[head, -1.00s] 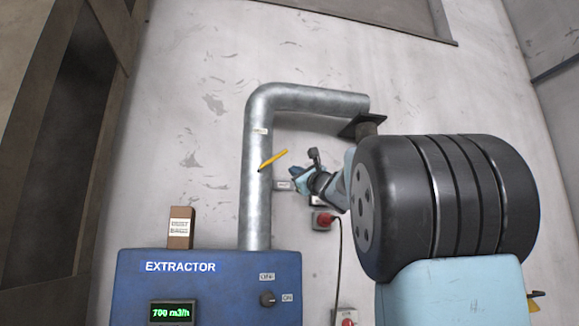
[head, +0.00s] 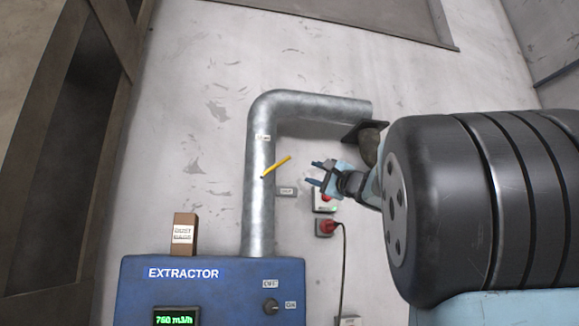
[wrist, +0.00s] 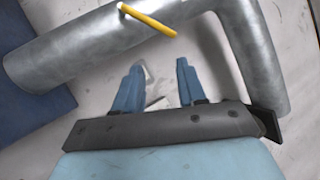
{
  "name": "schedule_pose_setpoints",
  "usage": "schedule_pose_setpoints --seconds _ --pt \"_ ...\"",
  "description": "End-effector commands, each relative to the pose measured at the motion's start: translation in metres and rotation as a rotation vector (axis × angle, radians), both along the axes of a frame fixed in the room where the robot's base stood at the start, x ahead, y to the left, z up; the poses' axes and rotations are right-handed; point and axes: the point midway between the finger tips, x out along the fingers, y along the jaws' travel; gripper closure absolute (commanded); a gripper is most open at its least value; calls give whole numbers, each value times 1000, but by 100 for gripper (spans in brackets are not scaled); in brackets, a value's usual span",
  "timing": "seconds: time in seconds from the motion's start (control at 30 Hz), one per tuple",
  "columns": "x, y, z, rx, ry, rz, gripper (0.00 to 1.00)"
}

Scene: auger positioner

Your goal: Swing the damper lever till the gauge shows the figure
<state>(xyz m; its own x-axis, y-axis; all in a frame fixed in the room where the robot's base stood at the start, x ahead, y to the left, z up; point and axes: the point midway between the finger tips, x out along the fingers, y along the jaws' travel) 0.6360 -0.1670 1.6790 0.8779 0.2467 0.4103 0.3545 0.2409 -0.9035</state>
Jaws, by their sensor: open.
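The yellow damper lever (head: 276,166) sticks out from the grey metal pipe (head: 259,205), tilted up to the right. In the wrist view the lever (wrist: 148,20) lies across the pipe (wrist: 100,45), beyond my fingertips. The gauge (head: 175,318) is a green display on the blue extractor box (head: 135,275); it seems to read 760 m3/h, its lower edge cut off by the frame. My gripper (head: 314,173) is open and empty, to the right of the lever and apart from it. Its two blue fingers (wrist: 158,72) also show in the wrist view.
A brown box (head: 184,232) with a label stands on the extractor. A knob (head: 270,306) sits between OFF and ON labels. A red plug in a socket (head: 325,227) with a hanging cable is on the wall below my gripper. A small label plate (head: 287,191) is beside the pipe.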

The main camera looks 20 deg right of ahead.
Motion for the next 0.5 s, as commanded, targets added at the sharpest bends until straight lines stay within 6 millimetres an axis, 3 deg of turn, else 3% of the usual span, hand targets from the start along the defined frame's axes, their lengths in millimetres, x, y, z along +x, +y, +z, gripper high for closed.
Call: schedule_pose_setpoints --seconds 0.1,0.3,0.5 --pt "-2 0 12 -292 -51 -85 60" --pt "-4 -3 22 -691 -123 -198 60" --pt "-5 -4 25 -866 -158 -244 60"
